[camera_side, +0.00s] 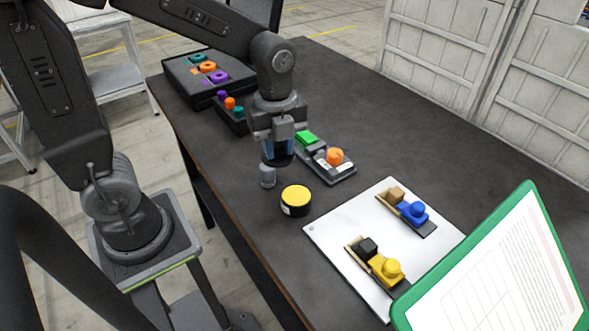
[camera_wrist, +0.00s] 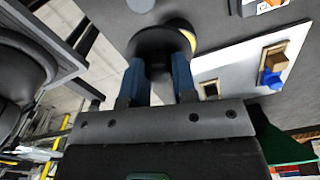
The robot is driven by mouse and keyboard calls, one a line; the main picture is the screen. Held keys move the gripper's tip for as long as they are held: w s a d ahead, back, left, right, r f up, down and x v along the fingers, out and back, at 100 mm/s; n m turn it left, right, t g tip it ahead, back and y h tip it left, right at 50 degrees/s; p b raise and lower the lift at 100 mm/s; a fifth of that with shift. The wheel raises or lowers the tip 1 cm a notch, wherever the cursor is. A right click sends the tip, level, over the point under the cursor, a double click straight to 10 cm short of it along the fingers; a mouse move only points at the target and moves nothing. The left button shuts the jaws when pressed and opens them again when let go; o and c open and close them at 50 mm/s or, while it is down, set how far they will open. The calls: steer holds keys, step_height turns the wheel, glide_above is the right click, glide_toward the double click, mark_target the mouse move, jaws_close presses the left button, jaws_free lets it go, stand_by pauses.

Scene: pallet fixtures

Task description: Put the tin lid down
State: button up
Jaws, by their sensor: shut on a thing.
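My gripper (camera_side: 278,155) is shut on a dark round lid, above the dark table. In the wrist view the lid (camera_wrist: 158,48) sits between the two blue fingers of my gripper (camera_wrist: 160,75). In the side view the fingers and arm largely hide it. A short black tin (camera_side: 295,200) with a yellow top and a pale label stands on the table, below and to the right of the gripper in the side view. In the wrist view only its yellow edge (camera_wrist: 188,36) shows, partly behind the lid.
A small grey cylinder (camera_side: 267,176) stands close by the gripper. A grey fixture (camera_side: 340,176) with green and orange pieces lies behind. A white board (camera_side: 335,235) with blue and yellow fixtures is at right. Dark trays (camera_side: 180,75) sit at the far left. A green-framed panel (camera_side: 500,265) stands in front.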

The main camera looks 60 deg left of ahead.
steer(key=s+a, duration=0.5)
steer(key=a, duration=0.7)
steer(key=s+a, duration=0.4)
steer(key=a, duration=0.7)
glide_above(244, 155)
step_height(244, 155, down, 6)
steer(key=shift+f, duration=2.25)
steer(key=shift+f, duration=0.15)
steer(key=o, duration=0.9)
